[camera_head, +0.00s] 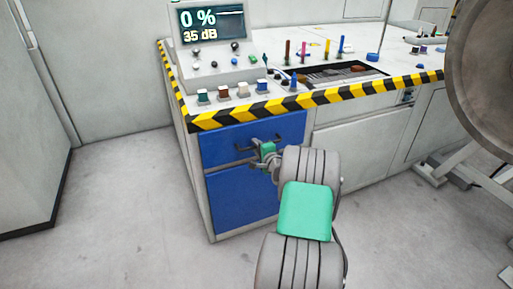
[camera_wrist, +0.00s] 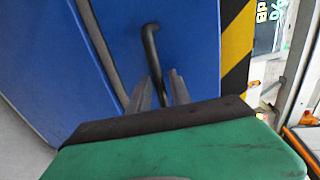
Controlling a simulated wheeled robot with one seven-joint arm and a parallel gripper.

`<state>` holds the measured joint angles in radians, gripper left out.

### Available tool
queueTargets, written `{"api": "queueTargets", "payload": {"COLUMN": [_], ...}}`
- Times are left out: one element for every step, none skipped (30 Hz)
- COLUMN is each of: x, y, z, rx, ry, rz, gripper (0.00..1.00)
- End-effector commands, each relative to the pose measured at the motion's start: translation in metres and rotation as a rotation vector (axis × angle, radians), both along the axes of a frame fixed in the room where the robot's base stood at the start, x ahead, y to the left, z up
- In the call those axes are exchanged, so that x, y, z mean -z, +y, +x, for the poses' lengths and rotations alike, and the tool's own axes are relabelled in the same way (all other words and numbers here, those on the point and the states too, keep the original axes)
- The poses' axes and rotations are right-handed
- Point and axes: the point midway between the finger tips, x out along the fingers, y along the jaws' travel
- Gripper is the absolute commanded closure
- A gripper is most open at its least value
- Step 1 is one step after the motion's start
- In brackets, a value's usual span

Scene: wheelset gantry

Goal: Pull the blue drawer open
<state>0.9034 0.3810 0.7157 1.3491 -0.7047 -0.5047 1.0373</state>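The blue drawer (camera_head: 225,141) is the upper blue front at the left end of the bench, and its front looks flush with the cabinet. It also shows in the wrist view (camera_wrist: 190,45). Its dark bar handle (camera_wrist: 150,45) stands out from the front and runs down between my fingers. My gripper (camera_head: 262,155), with a green body, is at the handle. In the wrist view, my two grey fingers (camera_wrist: 161,88) lie close on either side of the bar. I cannot tell whether they press on it. My gripper partly hides the handle in the head view.
A second blue front (camera_head: 235,203) is below the drawer, across a grey strip. Above is the bench top (camera_head: 395,70) with a yellow-black striped edge, buttons, a display (camera_head: 212,22) and tools. A large grey wheel (camera_head: 490,60) stands at right. Floor in front-left is clear.

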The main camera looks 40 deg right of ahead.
Motion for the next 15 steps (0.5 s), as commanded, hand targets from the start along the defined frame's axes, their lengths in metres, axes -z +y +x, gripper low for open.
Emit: {"api": "queueTargets", "payload": {"x": [0.0,0.0,0.0,0.0,0.0,0.0,0.0,0.0,0.0001,0.0001,0.0001,0.0001,0.0001,0.0001,0.0001], "y": [0.0,0.0,0.0001,0.0001,0.0001,0.0001,0.0001,0.0002,0.0003,0.0003,0.0003,0.0003,0.0003,0.0003,0.0003], "z": [-0.0001,-0.0001,-0.0001,-0.0001,-0.0001,-0.0001,-0.0001,-0.0002,-0.0002,-0.0002,-0.0002,-0.0002,-0.0002,-0.0002,-0.0002], "rx": [0.0,0.0,0.0,0.0,0.0,0.0,0.0,0.0,0.0,0.0,0.0,0.0,0.0,0.0,0.0], "ry": [0.0,0.0,0.0,0.0,0.0,0.0,0.0,0.0,0.0,0.0,0.0,0.0,0.0,0.0,0.0], "rz": [0.0,0.0,0.0,0.0,0.0,0.0,0.0,0.0,0.0,0.0,0.0,0.0,0.0,0.0,0.0], "gripper": [0.81,0.83,0.86,0.89,0.91,0.94,0.97,0.99,1.0,1.0,1.0,1.0,1.0,1.0,1.0]}}
